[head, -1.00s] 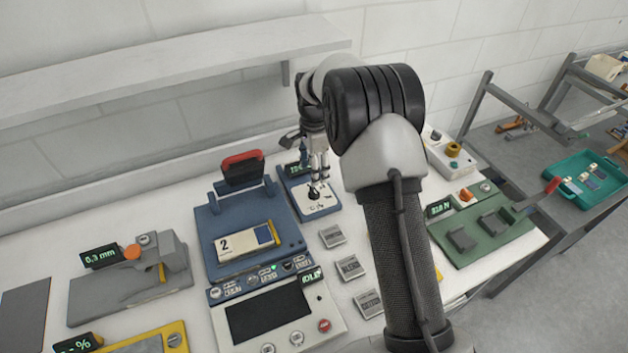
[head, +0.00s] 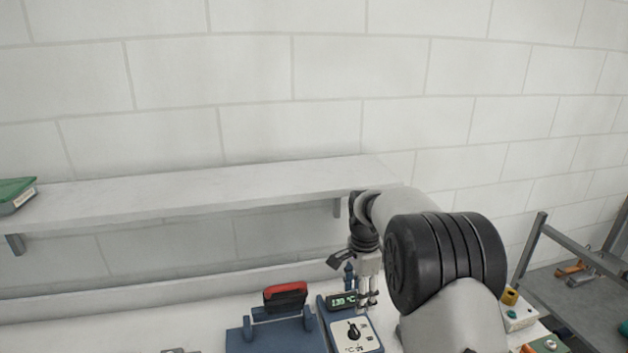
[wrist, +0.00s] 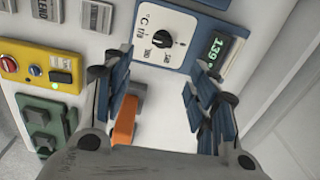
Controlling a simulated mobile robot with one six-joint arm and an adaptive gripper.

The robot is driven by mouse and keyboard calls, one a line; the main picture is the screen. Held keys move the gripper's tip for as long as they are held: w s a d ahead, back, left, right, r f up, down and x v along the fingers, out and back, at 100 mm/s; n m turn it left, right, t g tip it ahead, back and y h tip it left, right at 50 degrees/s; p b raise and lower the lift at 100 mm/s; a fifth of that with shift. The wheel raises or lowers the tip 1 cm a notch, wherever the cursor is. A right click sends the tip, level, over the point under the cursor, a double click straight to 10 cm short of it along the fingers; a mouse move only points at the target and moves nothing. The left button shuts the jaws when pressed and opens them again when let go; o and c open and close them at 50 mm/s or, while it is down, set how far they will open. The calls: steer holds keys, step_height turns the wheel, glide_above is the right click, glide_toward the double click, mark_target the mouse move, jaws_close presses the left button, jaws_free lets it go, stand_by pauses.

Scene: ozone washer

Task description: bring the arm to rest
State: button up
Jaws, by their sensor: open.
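An orange part (wrist: 125,122) shows beside the left finger, partly hidden. My arm is bent and hides part of the bench's right side.
A long wall shelf (head: 180,195) runs behind my arm, close to my wrist in the picture. A green box (head: 15,194) sits on its left end. A blue press with a red handle (head: 285,293) stands left of my gripper. A yellow control box (wrist: 38,62) shows in the wrist view.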

steer(key=s+r+n+t+b, duration=0.2)
steer(key=s+r+n, duration=0.5)
steer(key=s+r, duration=0.8)
steer(key=s+f+n+t+b, duration=0.1)
steer(key=s+n, duration=0.7)
steer(key=s, duration=1.4)
step_height(320, 180, down, 3)
steer(key=shift+r+t+b, duration=0.15)
steer(key=shift+t+b, duration=0.15)
steer(key=shift+t, duration=0.4)
